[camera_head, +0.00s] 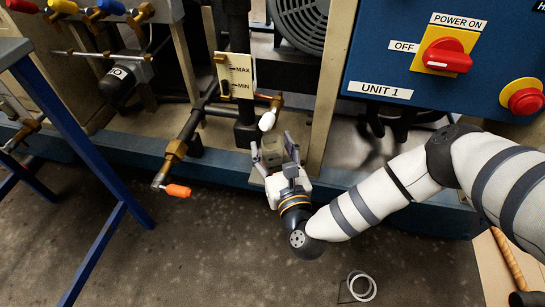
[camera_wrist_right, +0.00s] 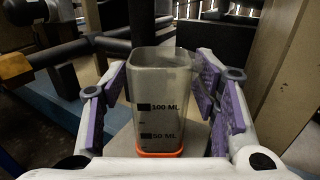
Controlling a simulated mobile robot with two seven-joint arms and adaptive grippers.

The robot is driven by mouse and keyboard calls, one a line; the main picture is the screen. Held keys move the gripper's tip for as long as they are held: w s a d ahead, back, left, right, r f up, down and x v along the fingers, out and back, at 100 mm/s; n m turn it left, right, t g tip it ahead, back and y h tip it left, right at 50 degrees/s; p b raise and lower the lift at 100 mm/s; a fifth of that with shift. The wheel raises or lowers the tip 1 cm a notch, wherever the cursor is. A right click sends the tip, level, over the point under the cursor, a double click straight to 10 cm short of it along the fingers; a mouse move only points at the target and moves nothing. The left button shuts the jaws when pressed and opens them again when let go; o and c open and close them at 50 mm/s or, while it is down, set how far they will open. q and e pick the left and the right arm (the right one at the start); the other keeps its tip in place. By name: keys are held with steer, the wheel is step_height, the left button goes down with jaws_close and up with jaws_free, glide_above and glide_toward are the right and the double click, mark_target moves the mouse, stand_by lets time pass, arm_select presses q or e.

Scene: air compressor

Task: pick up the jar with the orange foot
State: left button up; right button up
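The jar (camera_wrist_right: 160,100) is a clear, squarish container with 50 ML and 100 ML marks and an orange foot (camera_wrist_right: 160,153). It stands upright on a small pale surface (camera_wrist_right: 196,136). In the head view the jar (camera_head: 271,155) is small and partly hidden by my right gripper (camera_head: 272,150). In the right wrist view the purple-padded fingers of my right gripper (camera_wrist_right: 160,90) are open, one on each side of the jar, with narrow gaps showing. The jar looks empty. My left gripper is not in view.
A pipe with a white-handled valve (camera_head: 267,120) is just above the jar. A MAX/MIN gauge plate (camera_head: 235,75) stands behind. An orange-handled valve (camera_head: 178,190) juts out at left. A blue control panel (camera_head: 400,60) is at upper right. The floor in front is mostly clear.

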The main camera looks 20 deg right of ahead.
steer(key=c, duration=0.8)
steer(key=shift+c, duration=0.2)
steer(key=shift+r+p, duration=0.3)
steer(key=shift+r, duration=0.25)
step_height(320, 180, up, 3)
steer(key=shift+f+p, duration=0.1)
steer(key=shift+p, duration=0.65)
arm_select(q)
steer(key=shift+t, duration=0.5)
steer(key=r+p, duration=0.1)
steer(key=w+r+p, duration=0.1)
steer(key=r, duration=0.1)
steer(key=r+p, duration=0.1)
steer(key=p, duration=0.1)
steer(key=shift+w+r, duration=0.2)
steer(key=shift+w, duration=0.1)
arm_select(e)
steer(key=s+a, duration=0.2)
steer(key=s, duration=1.6)
steer(key=shift+f, duration=0.2)
